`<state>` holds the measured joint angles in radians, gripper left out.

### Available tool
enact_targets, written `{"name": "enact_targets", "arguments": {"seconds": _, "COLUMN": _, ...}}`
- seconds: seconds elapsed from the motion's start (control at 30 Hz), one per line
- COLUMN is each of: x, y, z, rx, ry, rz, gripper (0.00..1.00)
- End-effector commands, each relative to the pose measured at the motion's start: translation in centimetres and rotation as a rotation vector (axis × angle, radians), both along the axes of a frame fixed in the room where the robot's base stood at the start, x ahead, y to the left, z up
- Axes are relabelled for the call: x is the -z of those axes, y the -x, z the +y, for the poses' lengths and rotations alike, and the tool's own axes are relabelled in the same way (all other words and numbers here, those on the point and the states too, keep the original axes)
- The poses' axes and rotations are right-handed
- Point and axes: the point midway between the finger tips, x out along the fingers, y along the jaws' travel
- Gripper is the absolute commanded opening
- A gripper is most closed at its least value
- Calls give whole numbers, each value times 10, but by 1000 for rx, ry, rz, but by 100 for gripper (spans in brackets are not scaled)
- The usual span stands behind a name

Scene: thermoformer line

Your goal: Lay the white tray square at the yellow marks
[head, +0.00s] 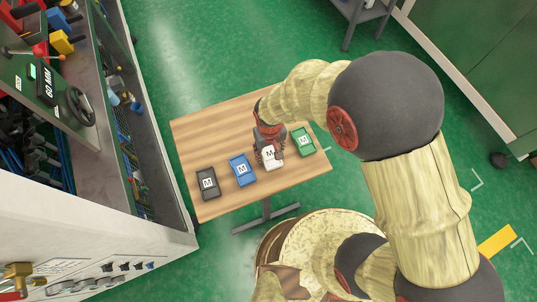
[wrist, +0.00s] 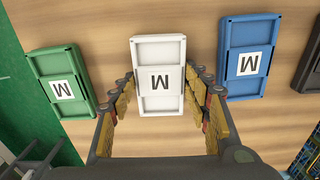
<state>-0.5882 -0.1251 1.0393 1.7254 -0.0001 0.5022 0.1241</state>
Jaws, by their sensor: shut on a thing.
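The white tray (head: 270,160) is on or just over the wooden table, in the row between the blue and green trays. It is partly hidden by my gripper (head: 267,146) in the head view. In the wrist view the white tray (wrist: 158,62), with an M label, lies between the fingers of my gripper (wrist: 162,88), which is shut on its sides. I cannot tell whether it is lifted clear of the wood. A yellow mark (head: 497,241) shows on the green floor at the right edge of the head view; I see none on the table.
The wooden table (head: 205,130) also holds a dark tray (head: 206,183), a blue tray (head: 242,170) and a green tray (head: 303,141). The table's far part is bare. A machine (head: 110,235) stands close at left. Pale corner lines (head: 478,181) mark the floor at right.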

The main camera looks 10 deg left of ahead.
Motion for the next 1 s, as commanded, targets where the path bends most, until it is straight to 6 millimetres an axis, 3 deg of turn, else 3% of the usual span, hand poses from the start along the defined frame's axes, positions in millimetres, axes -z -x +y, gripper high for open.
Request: {"name": "enact_targets", "arguments": {"seconds": 1.0, "x": -47, "y": 0, "z": 0, "rx": 0, "ry": 0, "rz": 0, "gripper": 7}}
